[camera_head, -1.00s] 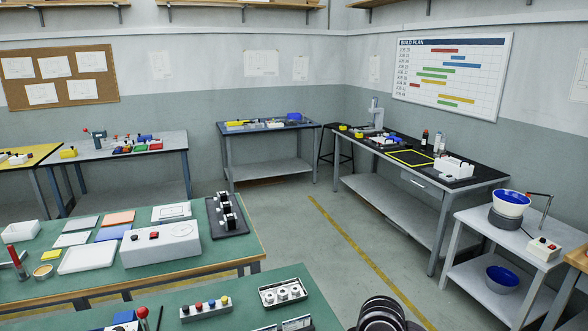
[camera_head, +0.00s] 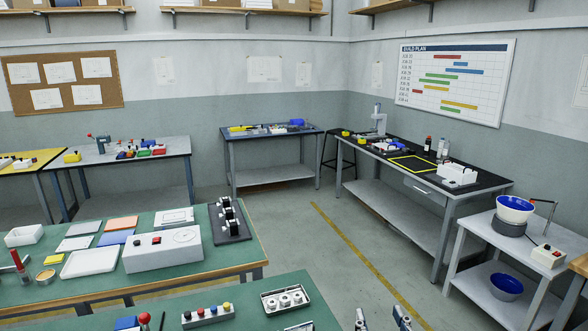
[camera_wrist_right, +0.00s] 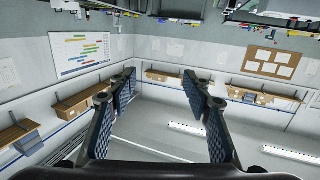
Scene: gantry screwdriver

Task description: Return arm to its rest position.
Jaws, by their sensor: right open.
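My right gripper (camera_head: 382,321) shows only as two fingertips at the bottom edge of the head view, right of the near green bench. The fingertips stand apart with nothing between them. In the right wrist view my right gripper (camera_wrist_right: 160,88) has both blue-grey padded fingers spread wide and empty. That view is upside down, with the benches along its top edge and the wall shelves and ceiling lights below. My left gripper is not in view.
The near green bench (camera_head: 262,324) and a second green bench (camera_head: 225,262) stand at lower left. A grey side table (camera_head: 475,240) with a blue bowl (camera_head: 514,208) is at right. A black-topped bench (camera_head: 480,188) stands behind it. Open floor (camera_head: 290,225) lies between them.

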